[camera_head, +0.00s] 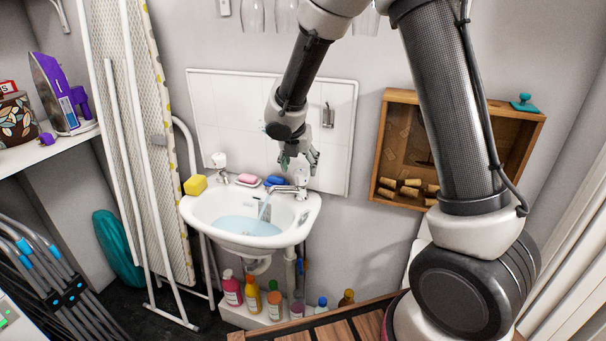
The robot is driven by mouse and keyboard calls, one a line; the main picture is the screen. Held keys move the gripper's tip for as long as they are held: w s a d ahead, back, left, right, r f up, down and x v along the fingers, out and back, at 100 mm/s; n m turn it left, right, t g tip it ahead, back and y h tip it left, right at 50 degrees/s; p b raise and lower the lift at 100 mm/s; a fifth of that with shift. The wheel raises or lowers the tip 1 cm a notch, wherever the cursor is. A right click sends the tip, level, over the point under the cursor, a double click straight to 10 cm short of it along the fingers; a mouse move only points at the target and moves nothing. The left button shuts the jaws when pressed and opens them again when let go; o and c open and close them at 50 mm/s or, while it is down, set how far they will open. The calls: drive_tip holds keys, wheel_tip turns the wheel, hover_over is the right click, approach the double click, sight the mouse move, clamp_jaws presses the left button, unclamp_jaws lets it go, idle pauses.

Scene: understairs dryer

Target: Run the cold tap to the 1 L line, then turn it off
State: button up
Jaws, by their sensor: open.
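A white wall-hung basin (200,218) stands against a tiled splashback. Pale blue water (240,226) lies in its bowl. A chrome tap (285,189) with a white top (302,173) sits at its right rear, and a thin stream of water (264,208) falls from its spout. A second tap with a white top (219,160) stands at the left rear. I cannot make out hot or cold marks, or a 1 L line. My gripper (300,158) is open and empty, pointing down just above the right tap; I cannot tell whether it touches it.
A yellow sponge (195,185), pink soap (247,178) and a blue item (274,181) lie along the basin's rim. Several bottles (254,296) stand below. A wooden box with corks (385,150) hangs at right. An ironing board (150,150) leans at left.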

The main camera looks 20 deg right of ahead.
sight(301, 172)
drive_tip(key=x, duration=0.4)
drive_tip(key=shift+w+f, duration=0.15)
drive_tip(key=shift+f, duration=0.25)
drive_tip(key=c, duration=1)
